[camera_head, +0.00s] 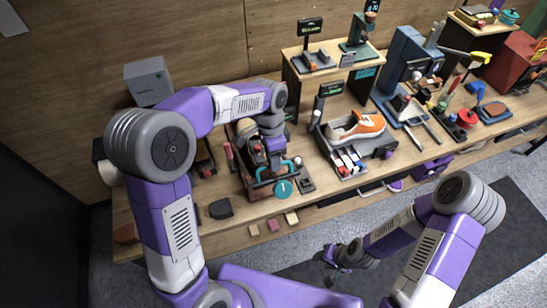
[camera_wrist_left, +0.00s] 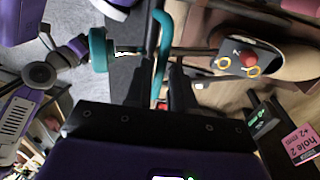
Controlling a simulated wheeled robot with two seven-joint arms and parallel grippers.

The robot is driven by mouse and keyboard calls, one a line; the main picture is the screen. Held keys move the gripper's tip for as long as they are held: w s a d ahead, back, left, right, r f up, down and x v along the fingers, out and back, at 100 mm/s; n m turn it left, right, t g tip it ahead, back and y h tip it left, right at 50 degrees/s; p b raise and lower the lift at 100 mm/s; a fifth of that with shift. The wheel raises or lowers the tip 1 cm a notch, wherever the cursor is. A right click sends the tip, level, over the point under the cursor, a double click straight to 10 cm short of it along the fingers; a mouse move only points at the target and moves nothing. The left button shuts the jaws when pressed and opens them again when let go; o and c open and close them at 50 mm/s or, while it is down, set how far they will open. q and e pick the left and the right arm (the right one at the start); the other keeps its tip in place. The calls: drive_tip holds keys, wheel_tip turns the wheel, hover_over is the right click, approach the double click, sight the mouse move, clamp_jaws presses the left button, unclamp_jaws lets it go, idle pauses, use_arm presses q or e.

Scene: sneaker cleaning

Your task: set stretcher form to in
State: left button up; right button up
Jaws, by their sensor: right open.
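The shoe stretcher (camera_head: 262,180) stands on the left part of the bench, with a teal bar handle (camera_head: 264,178) and a round teal knob (camera_head: 283,189) at its front. In the left wrist view the teal bar (camera_wrist_left: 161,40) runs between the fingers of my left gripper (camera_wrist_left: 164,75), which look closed around it. The teal knob (camera_wrist_left: 98,48) is beside it on a metal rod. A tan rounded form (camera_wrist_left: 283,66) carries a dark plate with a red knob (camera_wrist_left: 249,58). My left arm partly covers the stretcher in the head view. My right gripper (camera_head: 334,262) is open and empty, in front of the bench.
An orange sneaker (camera_head: 358,127) sits on a stand right of the stretcher. A pink "hole 2" tag (camera_wrist_left: 301,142) is near the form. Small blocks (camera_head: 274,225) lie at the front edge. Tools and stations crowd the right side.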

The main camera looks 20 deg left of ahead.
use_arm(q)
clamp_jaws()
